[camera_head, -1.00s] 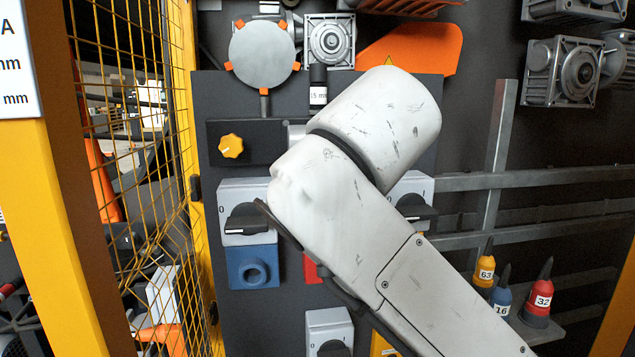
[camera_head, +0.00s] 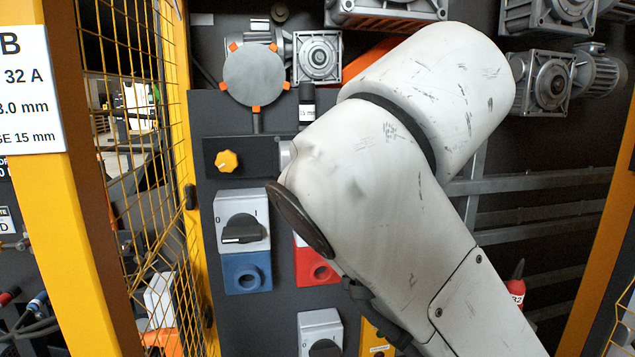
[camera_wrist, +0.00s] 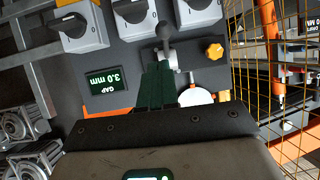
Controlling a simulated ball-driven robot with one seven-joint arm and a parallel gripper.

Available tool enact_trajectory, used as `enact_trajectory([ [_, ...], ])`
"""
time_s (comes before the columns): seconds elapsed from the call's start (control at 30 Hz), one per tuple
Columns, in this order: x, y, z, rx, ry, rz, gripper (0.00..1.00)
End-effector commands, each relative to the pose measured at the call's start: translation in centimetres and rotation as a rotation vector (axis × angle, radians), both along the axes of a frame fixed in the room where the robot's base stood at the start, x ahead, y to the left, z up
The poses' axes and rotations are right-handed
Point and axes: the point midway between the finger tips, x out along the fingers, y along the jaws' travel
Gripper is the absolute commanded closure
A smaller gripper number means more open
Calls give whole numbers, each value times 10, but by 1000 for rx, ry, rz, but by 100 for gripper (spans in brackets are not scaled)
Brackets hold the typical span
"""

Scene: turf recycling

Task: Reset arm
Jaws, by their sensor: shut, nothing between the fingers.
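My arm fills the middle and right of the head view and hides my gripper there. In the wrist view my gripper (camera_wrist: 158,70) shows as narrow dark green fingers, shut, with nothing seen between them. Just beyond the fingertips is a grey lever with a dark knob (camera_wrist: 164,31) on the panel. I cannot tell whether the fingers touch it.
The dark panel carries a yellow knob (camera_head: 227,161), a grey rotary switch (camera_head: 241,230), a blue socket (camera_head: 247,272) and a red socket (camera_head: 320,272). Yellow mesh fencing (camera_head: 130,160) stands at left. Grey motors (camera_head: 552,82) hang at upper right. A red plug (camera_head: 517,287) is partly hidden.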

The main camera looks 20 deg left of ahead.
Motion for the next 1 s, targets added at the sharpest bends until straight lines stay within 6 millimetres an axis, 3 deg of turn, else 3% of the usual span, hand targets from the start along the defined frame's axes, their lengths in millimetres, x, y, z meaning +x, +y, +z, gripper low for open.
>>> enact_trajectory([
  [0.2,-21,-15,10,0,0,1,100],
  [0.4,-26,-18,11,-1,2,0,100],
  [0.53,-18,-28,-7,8,36,-12,100],
  [0.67,-5,-53,-50,24,107,-41,100],
  [0.8,4,-90,-111,38,200,-91,100],
  [1.0,-3,-148,-203,36,334,-180,100],
])
